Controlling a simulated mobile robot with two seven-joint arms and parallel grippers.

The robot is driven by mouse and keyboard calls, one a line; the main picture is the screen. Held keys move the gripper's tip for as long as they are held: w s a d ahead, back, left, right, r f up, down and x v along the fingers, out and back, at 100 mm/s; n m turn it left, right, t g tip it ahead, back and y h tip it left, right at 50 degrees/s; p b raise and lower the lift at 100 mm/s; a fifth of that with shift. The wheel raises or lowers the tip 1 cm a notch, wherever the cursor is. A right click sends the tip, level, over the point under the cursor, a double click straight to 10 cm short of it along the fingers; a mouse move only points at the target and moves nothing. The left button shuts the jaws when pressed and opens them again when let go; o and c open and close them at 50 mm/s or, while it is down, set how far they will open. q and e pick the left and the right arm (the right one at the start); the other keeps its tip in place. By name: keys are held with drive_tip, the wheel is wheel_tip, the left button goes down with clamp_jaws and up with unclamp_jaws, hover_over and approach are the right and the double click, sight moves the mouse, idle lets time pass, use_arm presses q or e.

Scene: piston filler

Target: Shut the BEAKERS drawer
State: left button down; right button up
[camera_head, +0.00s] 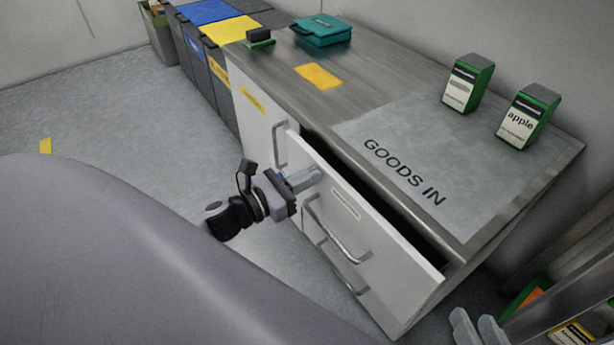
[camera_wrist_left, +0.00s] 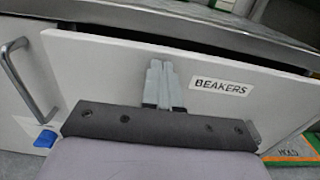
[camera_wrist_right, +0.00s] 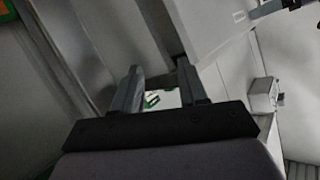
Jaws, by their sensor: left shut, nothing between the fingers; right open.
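The BEAKERS drawer (camera_head: 372,226) is the white top drawer of the metal-topped cabinet, and it stands partly open with a dark gap behind its front. Its label (camera_wrist_left: 220,87) reads BEAKERS in the left wrist view. My left gripper (camera_head: 314,175) is shut and empty, with its fingertips at the drawer front, left of the label. In the left wrist view the fingers (camera_wrist_left: 160,68) overlap the drawer front; whether they touch it I cannot tell. My right gripper (camera_head: 472,322) is open at the lower right, apart from the drawer, and its fingers show in the right wrist view (camera_wrist_right: 158,88).
The countertop has a GOODS IN mat (camera_head: 420,150), two green-and-white boxes (camera_head: 468,82) (camera_head: 528,115), a teal case (camera_head: 321,30) and a yellow patch (camera_head: 318,76). Bins (camera_head: 232,30) stand beyond the cabinet. A lower drawer handle (camera_head: 340,268) sticks out below. Grey rails (camera_head: 560,285) stand at right.

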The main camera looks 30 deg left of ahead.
sight(326, 168)
use_arm(q)
drive_tip(key=x, duration=0.4)
drive_tip(key=shift+w+d+b, duration=0.1)
drive_tip(key=shift+w+b, duration=0.15)
drive_tip(key=shift+b, duration=0.15)
drive_tip(key=shift+w+r, duration=0.1)
drive_tip(key=shift+w, duration=0.05)
use_arm(e)
drive_tip(key=shift+a+r+y, duration=0.25)
drive_tip(key=shift+a+y, duration=0.15)
drive_tip(key=shift+a, duration=0.15)
